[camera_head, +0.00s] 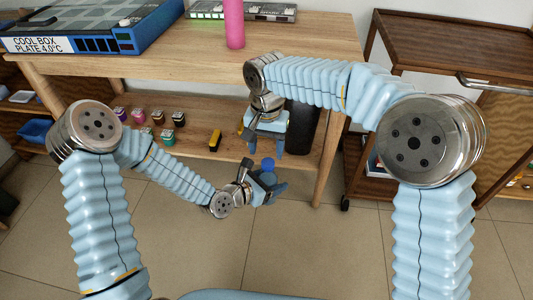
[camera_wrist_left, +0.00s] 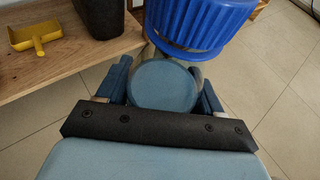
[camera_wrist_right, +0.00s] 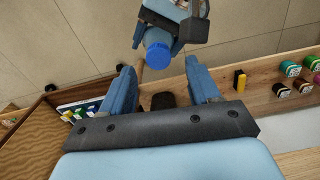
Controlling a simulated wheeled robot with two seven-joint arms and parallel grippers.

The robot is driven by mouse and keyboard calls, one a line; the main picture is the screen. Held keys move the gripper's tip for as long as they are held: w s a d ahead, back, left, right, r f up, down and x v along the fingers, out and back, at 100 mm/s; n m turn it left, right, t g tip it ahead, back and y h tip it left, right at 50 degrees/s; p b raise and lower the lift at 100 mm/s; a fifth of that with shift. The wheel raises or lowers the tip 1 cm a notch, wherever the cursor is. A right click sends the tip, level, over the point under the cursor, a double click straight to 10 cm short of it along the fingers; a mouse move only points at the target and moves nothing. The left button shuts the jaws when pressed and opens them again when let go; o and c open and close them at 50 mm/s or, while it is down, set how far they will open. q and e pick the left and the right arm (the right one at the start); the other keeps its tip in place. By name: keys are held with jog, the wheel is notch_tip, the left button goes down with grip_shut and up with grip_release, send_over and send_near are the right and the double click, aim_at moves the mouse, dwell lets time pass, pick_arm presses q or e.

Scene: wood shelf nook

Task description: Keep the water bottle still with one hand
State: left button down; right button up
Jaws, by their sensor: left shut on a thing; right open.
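The water bottle has a bright blue cap, seen in the head view (camera_head: 267,164), large and ribbed in the left wrist view (camera_wrist_left: 200,22), and in the right wrist view (camera_wrist_right: 160,72). My left gripper (camera_head: 268,186) is shut on the bottle, whose blue-grey body (camera_wrist_left: 162,86) fills the space between its fingers; it holds the bottle off the floor in front of the shelf. My right gripper (camera_head: 264,146) is open and empty, just above the bottle. In the right wrist view the cap appears beyond and between its fingertips, apart from them. Most of the body is hidden in the head view.
A wooden table with a lower shelf (camera_head: 190,143) stands behind, holding small paint-like jars (camera_head: 158,117), a yellow scoop (camera_head: 215,139) and a black bin (camera_head: 301,128). A cool box (camera_head: 90,28) and pink cylinder (camera_head: 234,24) are on top. A brown cart (camera_head: 440,35) stands right.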

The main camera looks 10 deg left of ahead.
aim_at(268, 162)
jog(key=shift+r, duration=0.2)
jog(key=shift+c, duration=0.3)
jog(key=m, duration=0.1)
jog(key=r+m, duration=0.1)
jog(key=m, duration=0.1)
jog(key=shift+w+r+m, duration=0.1)
jog(key=shift+w+m, duration=0.05)
jog(key=shift+m, duration=0.15)
jog(key=m, duration=0.2)
jog(key=r+m, duration=0.1)
jog(key=shift+w+d+r+m, duration=0.15)
jog(key=shift+d+r+m, duration=0.05)
jog(key=shift+m, duration=0.2)
jog(key=shift+f+m, duration=0.15)
jog(key=shift+m, duration=0.15)
notch_tip(268, 162, down, 8)
jog(key=shift+r, duration=0.25)
